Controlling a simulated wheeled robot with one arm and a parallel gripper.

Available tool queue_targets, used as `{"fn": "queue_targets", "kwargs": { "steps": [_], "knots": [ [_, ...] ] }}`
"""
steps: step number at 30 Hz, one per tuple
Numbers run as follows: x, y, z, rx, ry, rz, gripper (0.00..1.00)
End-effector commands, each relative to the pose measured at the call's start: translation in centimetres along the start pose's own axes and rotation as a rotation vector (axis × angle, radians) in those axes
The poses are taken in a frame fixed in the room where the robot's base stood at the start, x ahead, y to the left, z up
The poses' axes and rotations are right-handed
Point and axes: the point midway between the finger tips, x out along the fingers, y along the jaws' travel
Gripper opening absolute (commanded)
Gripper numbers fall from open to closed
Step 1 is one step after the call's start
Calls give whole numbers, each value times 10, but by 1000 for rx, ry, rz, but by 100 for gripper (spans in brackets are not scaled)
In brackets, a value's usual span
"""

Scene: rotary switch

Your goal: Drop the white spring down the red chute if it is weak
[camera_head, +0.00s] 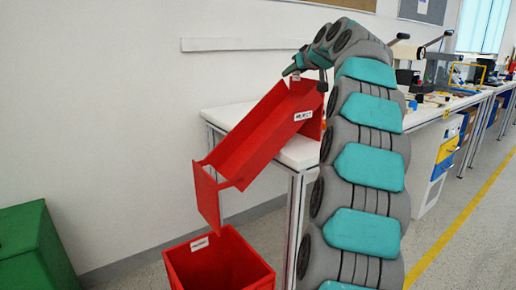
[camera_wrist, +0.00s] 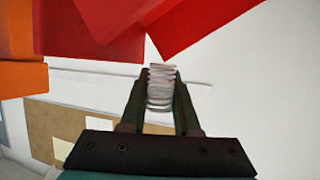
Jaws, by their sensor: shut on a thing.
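The white spring (camera_wrist: 160,88) is between the fingertips of my gripper (camera_wrist: 158,82) in the wrist view, and the gripper is shut on it. In the head view my gripper (camera_head: 291,71) is small and reaches left over the upper end of the red chute (camera_head: 250,135). I cannot make out the spring there. The chute slopes down to the left from a white table and has a small label near its top. In the wrist view red surfaces (camera_wrist: 205,20) fill the top of the picture, just beyond the spring; I cannot tell whether they touch.
A red bin (camera_head: 218,262) stands on the floor under the chute's lower end. The white table (camera_head: 297,153) carries the chute. A green box (camera_head: 33,245) is at the lower left. Benches with equipment (camera_head: 440,100) run along the right. An orange block (camera_wrist: 22,75) shows in the wrist view.

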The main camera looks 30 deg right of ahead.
Motion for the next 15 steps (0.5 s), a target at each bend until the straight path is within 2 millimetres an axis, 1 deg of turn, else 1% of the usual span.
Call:
{"fn": "queue_targets", "kwargs": {
  "steps": [6,7,15],
  "knots": [
    [0,0,0,0,0,0,0],
    [0,0,0,0,0,0,33],
    [0,0,0,0,0,0,64]
  ]
}}
